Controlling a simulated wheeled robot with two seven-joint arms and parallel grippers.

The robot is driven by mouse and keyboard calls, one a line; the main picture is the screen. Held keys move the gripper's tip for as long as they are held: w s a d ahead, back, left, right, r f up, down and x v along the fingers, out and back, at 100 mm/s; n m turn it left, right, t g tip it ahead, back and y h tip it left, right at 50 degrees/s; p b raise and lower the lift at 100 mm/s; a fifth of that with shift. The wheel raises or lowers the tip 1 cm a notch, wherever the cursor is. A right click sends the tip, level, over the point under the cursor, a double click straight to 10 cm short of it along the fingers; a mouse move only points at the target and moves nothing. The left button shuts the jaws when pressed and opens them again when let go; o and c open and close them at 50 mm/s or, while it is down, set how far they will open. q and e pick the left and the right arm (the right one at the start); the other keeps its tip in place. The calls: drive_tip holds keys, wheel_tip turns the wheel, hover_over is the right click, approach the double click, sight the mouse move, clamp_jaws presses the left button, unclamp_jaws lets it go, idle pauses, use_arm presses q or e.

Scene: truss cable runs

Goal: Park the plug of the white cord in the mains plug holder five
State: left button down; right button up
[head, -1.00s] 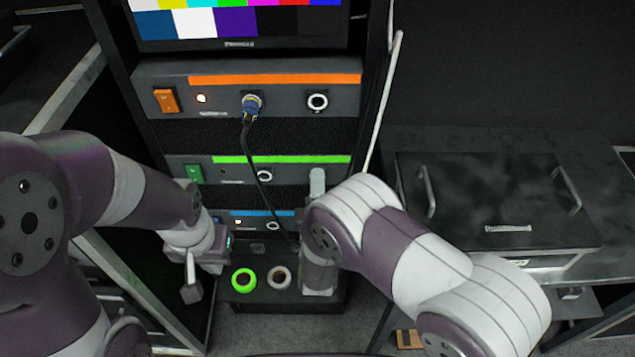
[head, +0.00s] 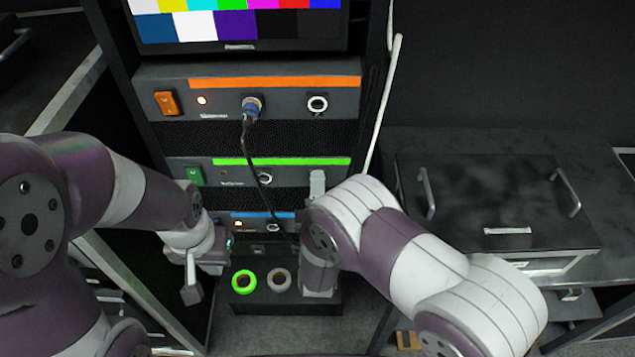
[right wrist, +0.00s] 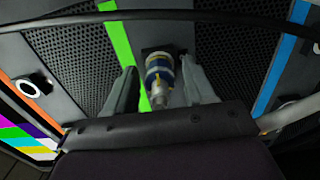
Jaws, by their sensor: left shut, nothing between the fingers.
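A white cord (head: 382,105) hangs along the right edge of the rack and passes behind my right arm; its plug is not seen. I cannot make out mains plug holder five. My right gripper (right wrist: 160,88) is in front of the green-striped unit (head: 290,161), its fingers apart on either side of a silver connector with a blue ring (right wrist: 159,78). A gap shows beside the connector. In the head view my right arm mostly hides this hand. My left gripper (head: 192,293) is shut and empty, low at the left of the rack.
The orange-striped unit (head: 270,82) has a blue-ringed plug (head: 251,107) with a dark cable hanging from it. Green (head: 243,281) and pale (head: 280,280) rings lie on a dark box below the blue-striped unit. A black case (head: 490,205) stands on the right bench.

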clamp_jaws()
drive_tip(key=shift+r+n+p, duration=0.15)
drive_tip(key=shift+n+p, duration=0.2)
drive_tip(key=shift+n, duration=1.05)
drive_tip(key=shift+n+p, duration=0.8)
drive_tip(key=shift+n, duration=0.6)
